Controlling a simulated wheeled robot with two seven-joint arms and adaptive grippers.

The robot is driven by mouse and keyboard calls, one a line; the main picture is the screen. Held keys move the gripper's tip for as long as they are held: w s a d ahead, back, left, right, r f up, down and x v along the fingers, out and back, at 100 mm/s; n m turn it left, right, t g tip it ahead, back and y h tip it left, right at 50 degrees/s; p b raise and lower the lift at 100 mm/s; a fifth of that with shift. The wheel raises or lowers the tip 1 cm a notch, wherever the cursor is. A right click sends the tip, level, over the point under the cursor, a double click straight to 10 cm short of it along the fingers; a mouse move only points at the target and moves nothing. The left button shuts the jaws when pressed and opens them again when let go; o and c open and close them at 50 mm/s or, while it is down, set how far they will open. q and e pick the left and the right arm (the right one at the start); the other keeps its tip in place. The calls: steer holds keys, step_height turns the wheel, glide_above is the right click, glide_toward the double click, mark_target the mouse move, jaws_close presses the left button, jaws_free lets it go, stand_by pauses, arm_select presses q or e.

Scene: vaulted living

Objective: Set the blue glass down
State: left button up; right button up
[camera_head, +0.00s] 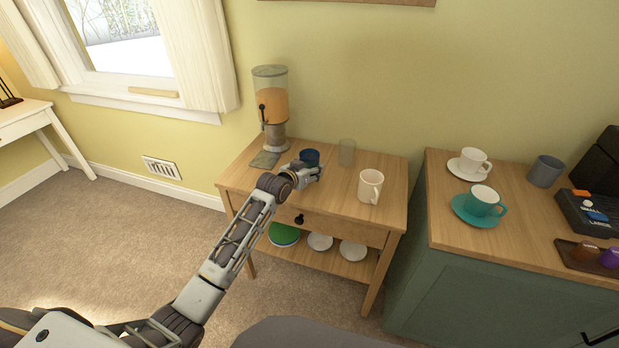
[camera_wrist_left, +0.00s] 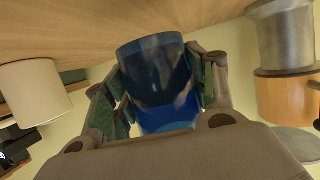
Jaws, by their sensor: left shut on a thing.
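The blue glass (camera_head: 309,157) is at the wooden side table (camera_head: 336,188), near its back edge, between the drink dispenser and a clear glass. It looks upright. My left gripper (camera_head: 310,170) reaches in from the front left and is shut on it. In the left wrist view, which is upside down, the blue glass (camera_wrist_left: 155,72) sits between the two fingers of my left gripper (camera_wrist_left: 160,92), with a finger against each side. Its base is close to the tabletop (camera_wrist_left: 100,25); I cannot tell whether it touches. My right gripper is in neither view.
The dispenser (camera_head: 270,105) stands left of the glass, the clear glass (camera_head: 347,152) right, and a white mug (camera_head: 370,187) front right. Plates lie on the lower shelf (camera_head: 350,267). A green cabinet (camera_head: 480,270) with cups stands right. The tabletop's front middle is free.

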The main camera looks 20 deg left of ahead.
arm_select(q)
steer(key=shift+f, duration=0.65)
steer(key=shift+f+b, duration=0.35)
steer(key=shift+f, duration=0.85)
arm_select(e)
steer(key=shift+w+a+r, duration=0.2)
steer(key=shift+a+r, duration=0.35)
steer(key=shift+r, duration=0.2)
arm_select(q)
steer(key=o, duration=1)
steer(key=shift+f, duration=0.15)
steer(key=o, duration=0.4)
steer(key=shift+o, duration=0.2)
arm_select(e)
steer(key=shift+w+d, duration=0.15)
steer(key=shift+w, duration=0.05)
